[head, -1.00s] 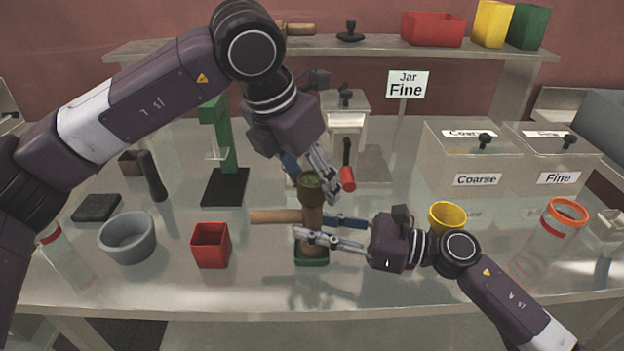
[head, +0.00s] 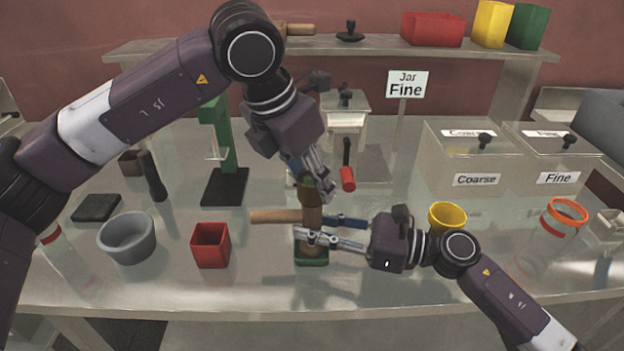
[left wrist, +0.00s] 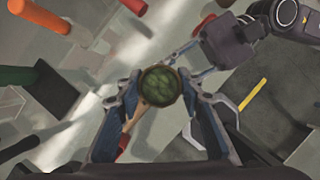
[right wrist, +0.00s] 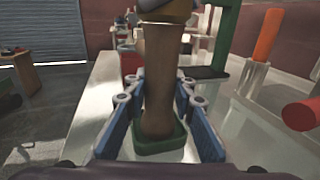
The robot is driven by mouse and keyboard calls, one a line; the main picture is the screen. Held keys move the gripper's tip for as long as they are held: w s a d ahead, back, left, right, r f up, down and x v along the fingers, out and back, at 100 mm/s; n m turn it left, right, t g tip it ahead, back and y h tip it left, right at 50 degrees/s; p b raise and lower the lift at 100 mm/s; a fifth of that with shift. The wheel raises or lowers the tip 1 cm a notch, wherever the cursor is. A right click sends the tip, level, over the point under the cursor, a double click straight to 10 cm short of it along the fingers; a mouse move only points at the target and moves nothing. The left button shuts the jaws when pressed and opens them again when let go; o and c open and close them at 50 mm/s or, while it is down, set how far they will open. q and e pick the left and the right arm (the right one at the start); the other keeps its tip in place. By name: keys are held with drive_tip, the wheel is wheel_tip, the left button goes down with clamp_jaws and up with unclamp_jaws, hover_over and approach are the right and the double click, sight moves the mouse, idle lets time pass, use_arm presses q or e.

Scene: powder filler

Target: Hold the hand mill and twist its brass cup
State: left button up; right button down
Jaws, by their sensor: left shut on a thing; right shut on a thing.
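The hand mill (head: 311,217) stands upright in the middle of the table, its brown wooden body rising from a small green holder (head: 312,261). Its brass cup is on top, mostly behind my left fingers in the head view; the left wrist view looks down into the cup (left wrist: 160,86), which holds green pieces. My left gripper (head: 314,185) is shut on the brass cup from above, one finger on each side. My right gripper (head: 306,237) is shut on the lower wooden body from the right; the right wrist view shows the body (right wrist: 161,80) between its fingers.
A wooden handle (head: 275,216) lies close by the mill on the left. A red box (head: 210,245) and grey bowl (head: 127,238) stand left, a yellow cup (head: 446,217) right. A green stand (head: 226,160) and red-ended lever (head: 348,178) are behind.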

use_arm(q)
drive_tip(key=m+g, duration=0.1)
drive_tip(key=m, duration=0.2)
drive_tip(key=m+g+h, duration=0.1)
drive_tip(key=m, duration=0.3)
drive_tip(key=shift+w+g, duration=0.1)
drive_tip(key=shift+g, duration=0.2)
drive_tip(key=m+g, duration=0.1)
drive_tip(key=m, duration=0.2)
drive_tip(key=m+g, duration=0.1)
drive_tip(key=m, duration=0.3)
drive_tip(key=shift+g+y, duration=0.3)
drive_tip(key=m+g, duration=0.1)
drive_tip(key=m, duration=0.2)
drive_tip(key=m+y, duration=0.1)
drive_tip(key=m, duration=0.2)
drive_tip(key=shift+m+g+y, duration=0.3)
drive_tip(key=shift+g, duration=0.1)
drive_tip(key=shift+f+m+g+y, duration=0.15)
drive_tip(key=shift+m+y, duration=0.35)
drive_tip(key=shift+m, duration=0.8)
drive_tip(key=shift+m+g+y, duration=0.25)
drive_tip(key=shift+m+y, duration=0.25)
drive_tip(key=shift+m, duration=0.8)
drive_tip(key=shift+s, duration=0.2)
drive_tip(key=shift+m, duration=0.4)
drive_tip(key=shift+w, duration=0.1)
